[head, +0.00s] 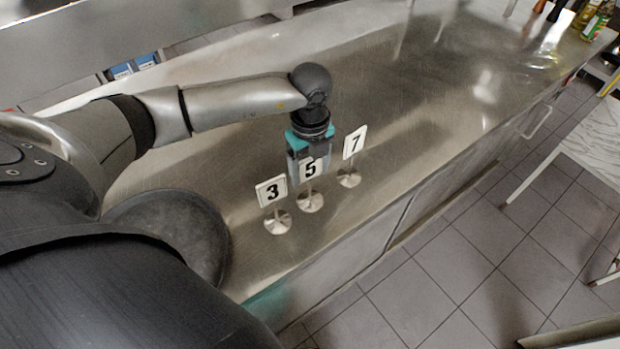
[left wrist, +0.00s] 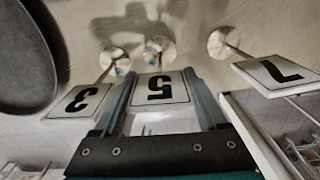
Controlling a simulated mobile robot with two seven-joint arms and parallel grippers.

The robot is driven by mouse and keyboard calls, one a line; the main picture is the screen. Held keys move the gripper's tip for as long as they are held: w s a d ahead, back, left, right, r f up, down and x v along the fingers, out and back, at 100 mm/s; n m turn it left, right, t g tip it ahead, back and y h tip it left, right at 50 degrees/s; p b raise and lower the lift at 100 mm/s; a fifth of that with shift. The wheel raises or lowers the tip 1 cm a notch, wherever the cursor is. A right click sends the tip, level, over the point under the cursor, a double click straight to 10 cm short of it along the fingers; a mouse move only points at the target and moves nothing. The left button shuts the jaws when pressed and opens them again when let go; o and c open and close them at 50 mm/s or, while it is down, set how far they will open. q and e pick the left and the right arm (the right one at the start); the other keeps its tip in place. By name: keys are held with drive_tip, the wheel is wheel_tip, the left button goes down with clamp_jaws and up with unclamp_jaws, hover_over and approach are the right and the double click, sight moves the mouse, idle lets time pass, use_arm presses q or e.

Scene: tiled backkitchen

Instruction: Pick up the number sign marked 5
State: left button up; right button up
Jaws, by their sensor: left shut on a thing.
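The number sign marked 5 (head: 310,169) stands upright on the steel counter (head: 400,110), between the other two signs. Its round metal base (head: 310,202) appears to rest on the counter. My left gripper (head: 309,160) is shut on the sign's plate from above. In the left wrist view the 5 plate (left wrist: 160,89) sits between the two fingers (left wrist: 158,95), one along each side edge. The 3 sign (head: 272,190) is left of it and the 7 sign (head: 354,142) right of it, both upright. My right gripper is not in view.
The 3 sign (left wrist: 78,101) and the 7 sign (left wrist: 278,72) stand close on either side of the fingers. A dark round pan-like object (left wrist: 25,60) lies beyond the 3 sign. Bottles (head: 597,20) stand at the counter's far right end. The counter's front edge is near the signs.

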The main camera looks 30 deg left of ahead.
use_arm(q)
clamp_jaws()
drive_tip(key=shift+r, duration=0.2)
idle(0.3)
